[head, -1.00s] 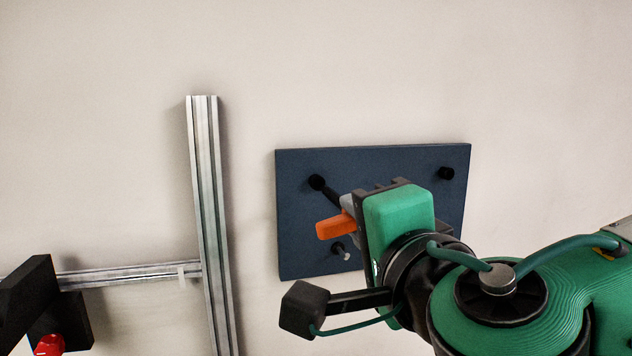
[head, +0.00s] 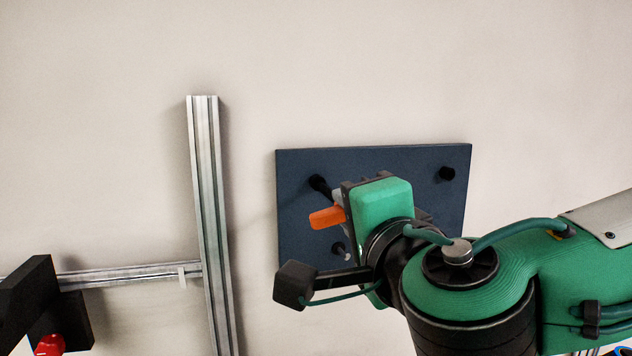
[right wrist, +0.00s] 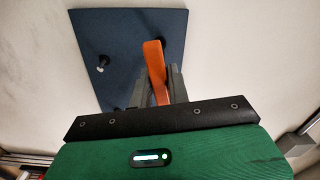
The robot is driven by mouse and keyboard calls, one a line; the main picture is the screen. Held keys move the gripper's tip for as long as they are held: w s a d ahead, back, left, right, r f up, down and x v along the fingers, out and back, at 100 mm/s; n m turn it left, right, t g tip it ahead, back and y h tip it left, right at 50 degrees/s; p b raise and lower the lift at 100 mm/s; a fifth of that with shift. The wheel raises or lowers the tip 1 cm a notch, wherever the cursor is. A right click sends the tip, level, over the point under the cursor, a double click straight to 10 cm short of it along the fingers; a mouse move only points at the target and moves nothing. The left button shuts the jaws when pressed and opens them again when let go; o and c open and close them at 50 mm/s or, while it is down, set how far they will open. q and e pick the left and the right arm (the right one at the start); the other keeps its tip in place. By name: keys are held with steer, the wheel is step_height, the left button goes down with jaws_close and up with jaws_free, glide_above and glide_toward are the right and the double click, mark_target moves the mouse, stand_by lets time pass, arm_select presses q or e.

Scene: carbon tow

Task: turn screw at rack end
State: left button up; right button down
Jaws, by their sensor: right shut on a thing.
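My right gripper (head: 338,208) is in front of a dark blue board on the wall and is shut on an orange-handled tool (head: 327,217). The orange part sticks out to the left of the fingers. In the right wrist view the orange handle (right wrist: 155,65) rises between the grey fingers (right wrist: 158,90), with the board behind it. The working end of the tool is hidden. At the lower left is the rack's horizontal metal rail (head: 130,275), with a black block (head: 28,290) and a red knob (head: 49,345) at its end. No screw can be made out. My left gripper is not in view.
The blue board (head: 400,160) carries several dark pegs; one (head: 447,174) is at its upper right. A metal upright (head: 205,200) stands between the board and the black block. The pale wall above is clear.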

steer(key=shift+x, duration=0.9)
